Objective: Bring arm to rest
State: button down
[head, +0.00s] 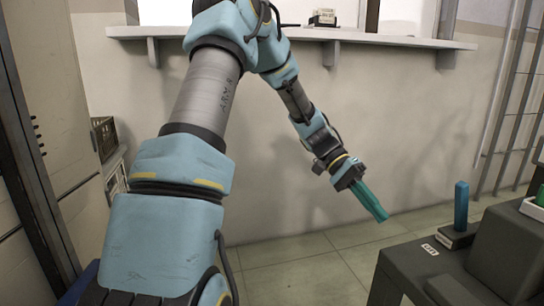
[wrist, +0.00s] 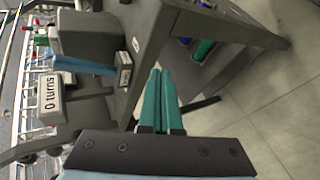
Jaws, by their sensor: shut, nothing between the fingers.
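My gripper (head: 377,208) hangs in the air left of the dark machine bench in the head view, pointing down and to the right. Its teal fingers are together with nothing between them. In the wrist view the shut fingers (wrist: 161,88) point up toward the bench edge. My blue and grey arm reaches up from the lower left of the head view and bends down to the gripper.
The dark bench (head: 405,262) stands at the lower right with a blue upright peg (head: 461,206) on it. A "0 turns" sign (wrist: 43,108) shows in the wrist view. A wall shelf (head: 375,39) runs behind my arm. The tiled floor (head: 300,275) is clear.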

jog(key=a+f+n+t+y, duration=0.1)
jog(key=a+n+t+y, duration=0.4)
jog(key=a, duration=1)
jog(key=a+f+n+t+y, duration=0.15)
jog(key=a+n+t, duration=0.35)
jog(key=a, duration=1)
notch_tip(320, 180, up, 16)
jog(key=m+t+p, duration=0.1)
jog(key=p, duration=1.5)
jog(key=shift+s+a, duration=0.15)
jog(key=shift+s, duration=0.1)
